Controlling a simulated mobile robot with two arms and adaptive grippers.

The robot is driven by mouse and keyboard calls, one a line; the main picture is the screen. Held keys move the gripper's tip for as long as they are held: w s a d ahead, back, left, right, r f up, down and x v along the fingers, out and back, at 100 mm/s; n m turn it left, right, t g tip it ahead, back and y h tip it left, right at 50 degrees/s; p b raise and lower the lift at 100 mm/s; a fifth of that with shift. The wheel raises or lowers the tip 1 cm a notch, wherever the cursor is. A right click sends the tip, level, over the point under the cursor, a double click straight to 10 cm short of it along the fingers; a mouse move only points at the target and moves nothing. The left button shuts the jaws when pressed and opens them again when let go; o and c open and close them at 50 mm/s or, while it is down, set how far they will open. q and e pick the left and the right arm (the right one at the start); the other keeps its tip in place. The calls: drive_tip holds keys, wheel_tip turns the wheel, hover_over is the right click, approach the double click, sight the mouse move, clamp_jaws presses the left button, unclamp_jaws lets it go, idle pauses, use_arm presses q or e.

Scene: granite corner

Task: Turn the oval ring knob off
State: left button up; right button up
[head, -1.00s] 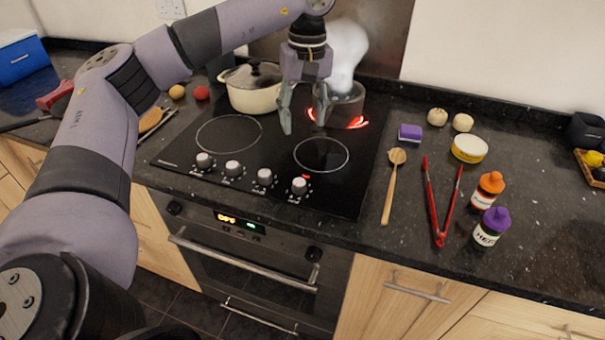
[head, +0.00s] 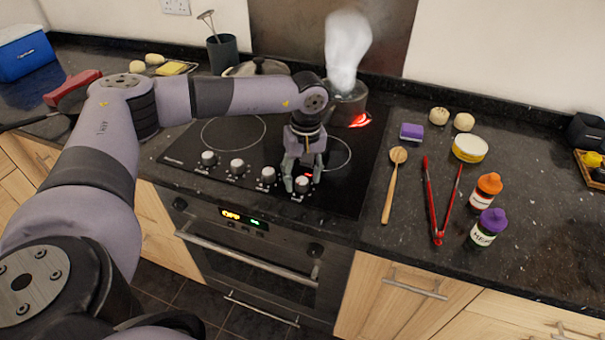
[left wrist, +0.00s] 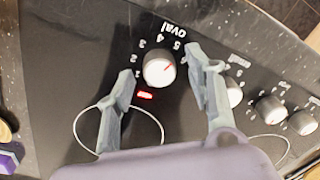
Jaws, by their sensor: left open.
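The oval ring knob (left wrist: 159,70) is a white dial on the black hob, with "oval" and numbers printed around it. Its red mark points between the numbers and my right finger, up and to the right. A red light (left wrist: 145,96) glows beside it. In the head view the oval ring knob (head: 302,185) is the rightmost of the row. My left gripper (head: 303,183) is open above it. In the left wrist view the left gripper's fingers (left wrist: 165,72) stand either side of the knob, with gaps. My right gripper is out of view.
A dark pot (head: 349,103) steams on a red-glowing ring at the back right. A cream pot (head: 257,68) is partly behind my arm. Other knobs (head: 238,167) line up to the left. A wooden spoon (head: 391,185) and red tongs (head: 436,205) lie on the right counter.

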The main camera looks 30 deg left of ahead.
use_arm(q)
drive_tip(key=shift+f, duration=0.2)
drive_tip(key=c, duration=1.2)
drive_tip(key=shift+o, duration=0.2)
